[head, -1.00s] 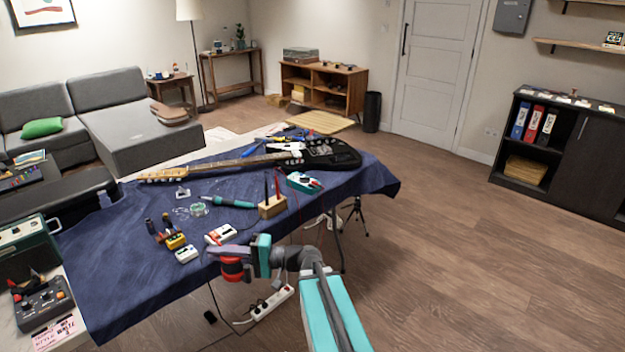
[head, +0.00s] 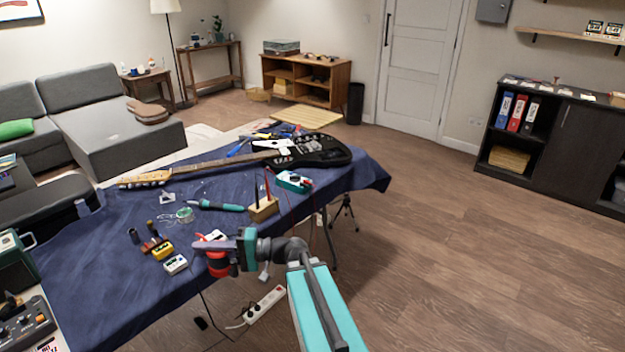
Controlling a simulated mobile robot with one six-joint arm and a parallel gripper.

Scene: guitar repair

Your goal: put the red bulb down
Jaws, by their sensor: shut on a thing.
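The red bulb (head: 218,264) is in my gripper (head: 212,246), in front of the near edge of the table with the blue cloth (head: 90,270). The gripper is shut on the bulb, and its grey fingers cover the bulb's upper part. The bulb hangs below the fingers. From this view I cannot tell how high it is relative to the cloth, or whether it touches anything.
A white pedal (head: 176,264), a yellow pedal (head: 162,250) and a wooden tool block (head: 264,209) stand near the gripper. A black guitar (head: 315,150) lies across the back. Bare cloth lies at the left front. A power strip (head: 264,305) is on the floor.

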